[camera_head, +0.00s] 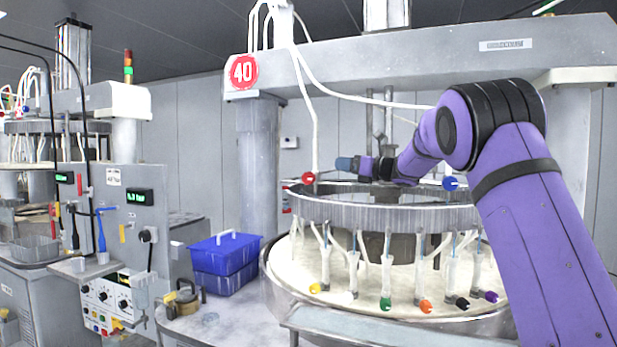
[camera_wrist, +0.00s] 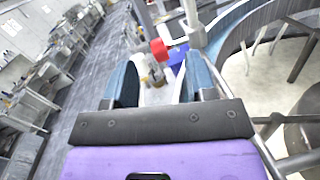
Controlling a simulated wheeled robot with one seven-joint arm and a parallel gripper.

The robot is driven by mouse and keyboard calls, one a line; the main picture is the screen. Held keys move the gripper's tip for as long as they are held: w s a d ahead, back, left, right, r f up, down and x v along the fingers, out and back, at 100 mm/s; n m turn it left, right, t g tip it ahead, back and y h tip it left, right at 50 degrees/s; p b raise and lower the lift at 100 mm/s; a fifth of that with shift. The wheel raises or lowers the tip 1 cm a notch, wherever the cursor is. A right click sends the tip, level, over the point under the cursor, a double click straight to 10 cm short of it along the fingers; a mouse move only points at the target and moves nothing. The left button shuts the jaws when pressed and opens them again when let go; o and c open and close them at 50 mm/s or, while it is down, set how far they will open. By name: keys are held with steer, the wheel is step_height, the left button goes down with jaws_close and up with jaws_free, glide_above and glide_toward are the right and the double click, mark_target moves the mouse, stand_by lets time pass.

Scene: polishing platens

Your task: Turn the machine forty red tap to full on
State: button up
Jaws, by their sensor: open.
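The red tap (camera_head: 308,178) is a small round red knob with a pale mark. It sits on the left side of the ring of the machine marked with a red 40 sign (camera_head: 242,71), below a white hose. My gripper (camera_head: 343,163) is just right of and slightly above the red tap in the head view, apart from it. In the wrist view the red tap (camera_wrist: 159,47) shows beyond the open fingers of my gripper (camera_wrist: 158,82), near the middle. The fingers are empty. The tap's exact angle is too small to tell.
A blue tap (camera_head: 452,183) sits on the right of the ring (camera_head: 400,213). Several coloured taps hang below the ring over the pale platen (camera_head: 290,262). White hoses (camera_head: 314,120) hang near the red tap.

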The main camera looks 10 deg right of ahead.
mark_target(314, 176)
steer(key=w+a+f+n+g, duration=0.1)
steer(key=w+a, duration=0.1)
steer(key=a, duration=0.1)
steer(key=w+a+f+n+y, duration=0.1)
steer(key=w+a, duration=0.2)
steer(key=w+a+f+n+g, duration=0.1)
steer(key=w+a, duration=0.1)
steer(key=a, duration=0.1)
steer(key=shift+w+a+f+n+g, duration=0.2)
steer(key=shift+a+n+g, duration=0.1)
steer(key=shift+a+n, duration=0.1)
steer(key=c, duration=0.9)
steer(key=shift+y, duration=0.3)
